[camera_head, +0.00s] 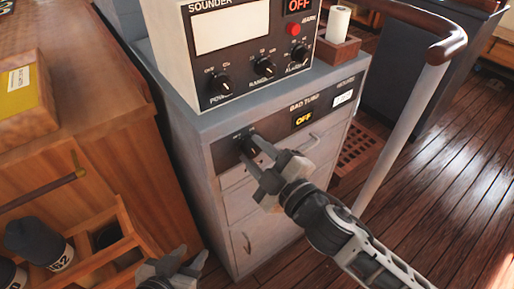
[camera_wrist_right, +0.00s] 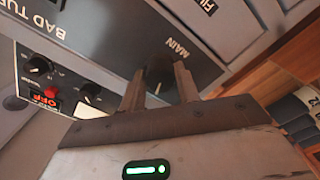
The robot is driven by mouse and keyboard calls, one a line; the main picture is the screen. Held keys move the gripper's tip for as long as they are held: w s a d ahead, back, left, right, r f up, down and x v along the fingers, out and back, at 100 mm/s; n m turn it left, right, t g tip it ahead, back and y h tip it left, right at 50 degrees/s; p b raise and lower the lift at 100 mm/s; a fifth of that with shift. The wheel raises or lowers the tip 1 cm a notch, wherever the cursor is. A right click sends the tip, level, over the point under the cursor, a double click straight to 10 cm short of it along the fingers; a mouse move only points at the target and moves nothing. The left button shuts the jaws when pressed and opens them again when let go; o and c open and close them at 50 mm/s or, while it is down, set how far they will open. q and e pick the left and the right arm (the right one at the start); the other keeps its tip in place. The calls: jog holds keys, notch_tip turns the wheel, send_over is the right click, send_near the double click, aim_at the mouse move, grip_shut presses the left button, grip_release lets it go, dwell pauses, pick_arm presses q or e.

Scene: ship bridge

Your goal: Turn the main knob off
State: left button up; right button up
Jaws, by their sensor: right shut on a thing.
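The main knob (camera_head: 250,146) is a dark knob on the black front panel of the grey cabinet. In the right wrist view the knob (camera_wrist_right: 159,72) sits below the word MAIN. My right gripper (camera_head: 258,164) reaches the knob from the front and is shut on it, with one finger on each side (camera_wrist_right: 158,88). The fingers hide part of the knob, and its exact pointer angle is hard to read. My left gripper (camera_head: 178,258) is low at the bottom, open and empty.
The sounder box (camera_head: 240,45), with several knobs and a red button, stands on the cabinet top. A handrail (camera_head: 405,125) rises to the right. Drawers lie below the panel.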

jog(key=shift+n+p, duration=0.3)
jog(key=shift+n, duration=0.7)
jog(key=o, duration=1)
jog(key=b+v, duration=0.3)
jog(key=v, duration=1.3)
jog(key=shift+r, duration=0.1)
